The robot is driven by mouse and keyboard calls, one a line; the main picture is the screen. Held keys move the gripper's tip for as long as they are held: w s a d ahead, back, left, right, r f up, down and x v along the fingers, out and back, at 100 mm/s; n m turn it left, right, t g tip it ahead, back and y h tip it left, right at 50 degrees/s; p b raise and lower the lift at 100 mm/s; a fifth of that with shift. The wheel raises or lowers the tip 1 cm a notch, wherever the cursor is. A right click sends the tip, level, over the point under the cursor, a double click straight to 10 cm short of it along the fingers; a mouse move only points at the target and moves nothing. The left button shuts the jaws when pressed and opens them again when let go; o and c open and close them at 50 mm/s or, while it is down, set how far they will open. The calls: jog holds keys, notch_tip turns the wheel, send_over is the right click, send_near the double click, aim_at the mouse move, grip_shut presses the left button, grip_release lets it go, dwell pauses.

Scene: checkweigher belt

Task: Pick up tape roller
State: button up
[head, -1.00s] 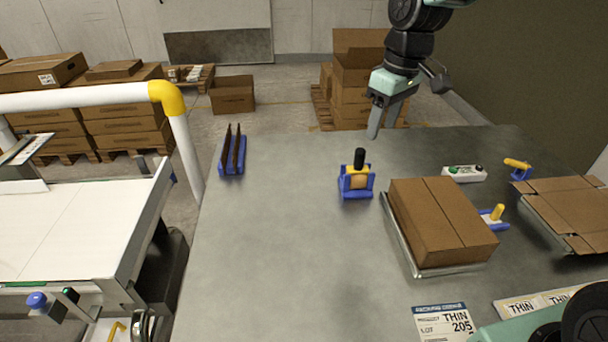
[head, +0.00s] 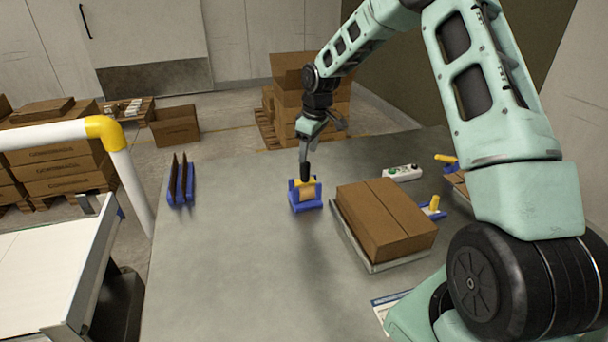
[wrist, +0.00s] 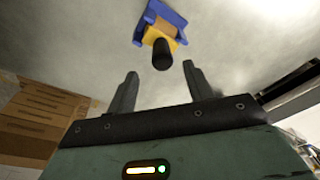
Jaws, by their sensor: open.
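The tape roller (head: 307,188) has a black upright handle, a yellow frame and a roll of brown tape. It sits in a blue cradle (head: 294,207) on the grey table. My gripper (head: 305,160) is above it, with its fingers close to the handle top in the head view. In the wrist view the tape roller (wrist: 163,50) shows its black handle end towards me, just beyond the gap between the fingertips of my gripper (wrist: 160,70). The fingers are apart, with nothing between them. Whether they overlap the handle in height is hard to tell.
A closed carton (head: 385,215) on a metal tray stands right of the tape roller. A blue rack (head: 181,185) with upright brown pieces is at left. A white power strip (head: 403,173) lies behind the carton. The table between rack and cradle is clear.

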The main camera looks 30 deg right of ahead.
aim_at(304, 168)
jog(key=shift+w+a+f+p, duration=0.15)
jog(key=shift+f+p, duration=0.2)
jog(key=shift+f, duration=0.85)
jog(key=shift+w+a+f+p, duration=0.15)
jog(key=shift+f+p, duration=0.25)
jog(key=shift+f, duration=0.85)
jog(key=shift+w+a+f+p, duration=0.15)
jog(key=shift+f+p, duration=0.2)
jog(key=shift+f, duration=0.85)
grip_shut()
jog(key=shift+r, duration=0.15)
